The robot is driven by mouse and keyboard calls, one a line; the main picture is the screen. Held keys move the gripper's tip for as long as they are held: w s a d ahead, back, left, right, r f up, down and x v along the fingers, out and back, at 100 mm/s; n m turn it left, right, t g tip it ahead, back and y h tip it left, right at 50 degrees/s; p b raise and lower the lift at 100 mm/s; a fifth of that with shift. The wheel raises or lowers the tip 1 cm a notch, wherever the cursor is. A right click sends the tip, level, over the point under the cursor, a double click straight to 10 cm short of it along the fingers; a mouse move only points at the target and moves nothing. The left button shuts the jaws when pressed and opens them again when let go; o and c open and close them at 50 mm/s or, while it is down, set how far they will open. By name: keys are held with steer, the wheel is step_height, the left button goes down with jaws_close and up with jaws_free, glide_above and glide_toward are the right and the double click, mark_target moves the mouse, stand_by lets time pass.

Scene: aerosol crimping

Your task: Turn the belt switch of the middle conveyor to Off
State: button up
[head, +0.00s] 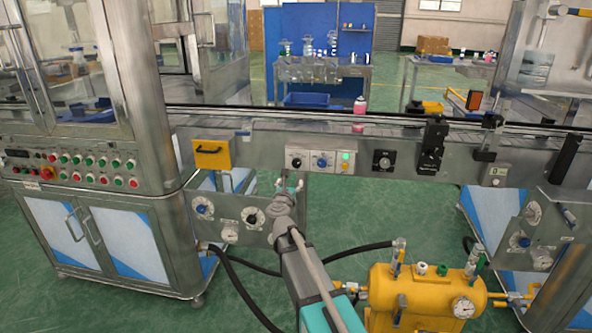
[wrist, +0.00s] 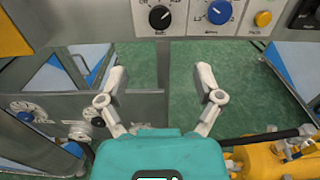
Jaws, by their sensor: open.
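The belt switch (head: 296,163) is a black rotary knob on a pale plate on the front of the middle conveyor (head: 260,150). In the wrist view the black knob (wrist: 160,17) sits at the top, with a label below it that looks like "Belt". A pale mark on it seems to slant to the upper right; the position lettering is too small to read surely. My gripper (head: 289,184) is just below the switch in the head view. In the wrist view my gripper (wrist: 162,75) has its fingers spread wide, empty, below the knob and apart from it.
A lower panel with dials (head: 229,215) and a yellow tank (head: 425,297) stand near my arm.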

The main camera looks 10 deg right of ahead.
mark_target(296, 164)
steer(key=shift+w, duration=0.1)
stand_by(0.3)
steer(key=x, duration=1.3)
steer(key=shift+w+d, duration=0.1)
steer(key=shift+w, duration=0.15)
steer(key=c, duration=1.2)
steer(key=shift+o, duration=0.2)
